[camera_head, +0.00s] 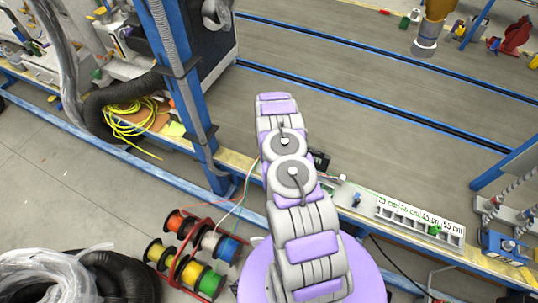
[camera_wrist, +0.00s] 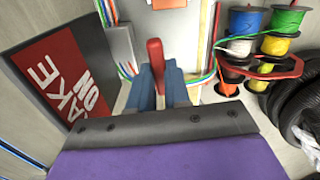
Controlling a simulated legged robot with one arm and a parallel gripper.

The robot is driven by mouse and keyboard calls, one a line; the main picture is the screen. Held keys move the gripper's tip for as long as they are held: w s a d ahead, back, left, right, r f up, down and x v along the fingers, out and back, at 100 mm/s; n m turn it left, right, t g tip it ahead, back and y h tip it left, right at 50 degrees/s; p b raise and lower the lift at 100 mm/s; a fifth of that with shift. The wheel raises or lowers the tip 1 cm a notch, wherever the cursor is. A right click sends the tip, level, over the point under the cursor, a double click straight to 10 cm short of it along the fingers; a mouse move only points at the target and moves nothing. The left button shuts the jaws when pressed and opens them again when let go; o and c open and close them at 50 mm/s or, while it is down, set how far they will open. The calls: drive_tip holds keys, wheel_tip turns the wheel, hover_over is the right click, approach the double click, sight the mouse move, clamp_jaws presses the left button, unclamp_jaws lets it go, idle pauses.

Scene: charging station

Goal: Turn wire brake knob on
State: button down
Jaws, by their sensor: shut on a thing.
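In the wrist view, a red upright knob handle (camera_wrist: 155,52) stands between the two blue fingers of my gripper (camera_wrist: 160,80). The fingers are shut on it, one on each side, and its upper end sticks out past them. A red and black sign (camera_wrist: 52,72) with white lettering, partly readable as "AKE ON", is at the left. In the head view, my arm hides the gripper and the knob.
A red rack of coloured wire spools (camera_head: 196,252) stands on the floor left of my arm; it also shows in the wrist view (camera_wrist: 265,70). A labelled grey bin (camera_head: 420,222) lies on the bench to the right. A blue post (camera_head: 180,90) rises at the left.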

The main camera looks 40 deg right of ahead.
drive_tip(key=shift+w+m, duration=0.2)
drive_tip(key=shift+m, duration=0.4)
drive_tip(key=c, duration=1.1)
unclamp_jaws()
drive_tip(key=shift+s, duration=0.1)
wheel_tip(320, 180, up, 17)
drive_tip(key=p, duration=0.2)
drive_tip(key=shift+r+p, duration=0.15)
drive_tip(key=shift+p, duration=0.15)
